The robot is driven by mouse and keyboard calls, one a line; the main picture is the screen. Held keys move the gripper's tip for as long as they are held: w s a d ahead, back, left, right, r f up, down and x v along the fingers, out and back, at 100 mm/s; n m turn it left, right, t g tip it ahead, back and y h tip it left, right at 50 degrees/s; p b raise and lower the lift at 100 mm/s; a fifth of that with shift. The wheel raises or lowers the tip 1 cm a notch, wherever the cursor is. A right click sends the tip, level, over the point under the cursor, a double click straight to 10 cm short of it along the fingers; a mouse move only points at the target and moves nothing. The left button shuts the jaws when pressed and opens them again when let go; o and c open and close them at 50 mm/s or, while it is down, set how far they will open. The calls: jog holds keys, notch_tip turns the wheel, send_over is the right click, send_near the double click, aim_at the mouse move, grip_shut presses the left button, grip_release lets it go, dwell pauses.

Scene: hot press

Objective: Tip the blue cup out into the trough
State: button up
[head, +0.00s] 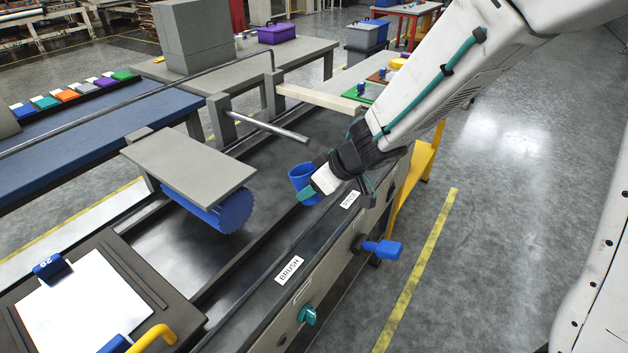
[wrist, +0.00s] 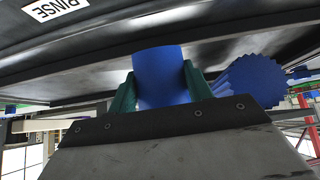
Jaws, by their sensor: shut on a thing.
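The blue cup (head: 302,181) is held over the dark metal trough (head: 262,205) in the head view. My gripper (head: 310,188) is shut on it. In the wrist view the blue cup (wrist: 160,75) sits between the two green fingers of my gripper (wrist: 159,92). The wrist picture shows the trough (wrist: 110,70) above the cup and the RINSE label upside down. I cannot tell how far the cup is tilted, nor see what is inside it.
A blue ribbed roller (head: 222,212) hangs under a grey plate (head: 188,165) left of the cup. A grey pipe (head: 270,128) ends over the trough behind it. The front rail carries a BRUSH label (head: 289,269), a teal knob (head: 307,314) and a blue handle (head: 382,249).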

jog(key=shift+d+r+h, duration=0.1)
jog(key=shift+r+h, duration=0.05)
jog(key=shift+h, duration=0.25)
jog(key=shift+r+g+h, duration=0.1)
jog(key=shift+g+h, duration=0.2)
jog(key=shift+g, duration=0.1)
dwell(0.6)
jog(key=shift+r+g+h, duration=0.1)
jog(key=shift+g+h, duration=0.3)
jog(key=shift+s+d, duration=0.1)
dwell(0.8)
